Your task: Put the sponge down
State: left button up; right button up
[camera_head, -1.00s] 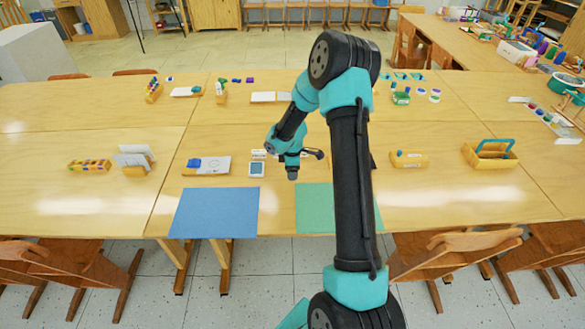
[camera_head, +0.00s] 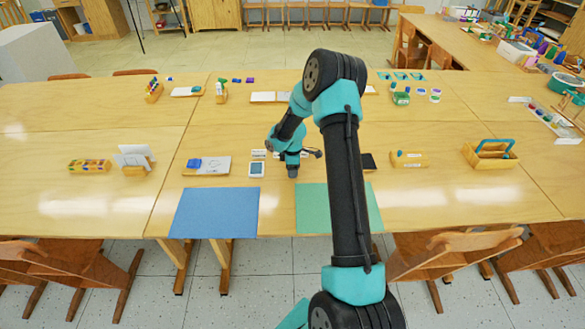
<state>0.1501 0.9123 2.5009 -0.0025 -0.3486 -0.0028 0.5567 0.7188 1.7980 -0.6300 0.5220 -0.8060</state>
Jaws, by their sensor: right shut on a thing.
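My right gripper (camera_head: 292,173) hangs low over the middle of the table, behind the green mat (camera_head: 312,207) and to the right of a small white-and-blue card or device (camera_head: 256,170). It points down and is shut. The sponge in it is hardly to be made out, as the gripper is small and dark here; I cannot tell whether it touches the table. My left gripper is not in view.
A blue mat (camera_head: 214,213) lies at the table's front edge. A white board with a blue item (camera_head: 194,163) lies left of my gripper. A dark flat object (camera_head: 368,161), a wooden block (camera_head: 409,159) and a handled caddy (camera_head: 490,154) stand to the right. My right arm hides part of the green mat.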

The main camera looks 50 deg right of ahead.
jog(key=shift+f, duration=0.25)
jog(key=o, duration=0.9)
jog(key=shift+r, duration=0.15)
notch_tip(320, 180, up, 12)
dwell(0.8)
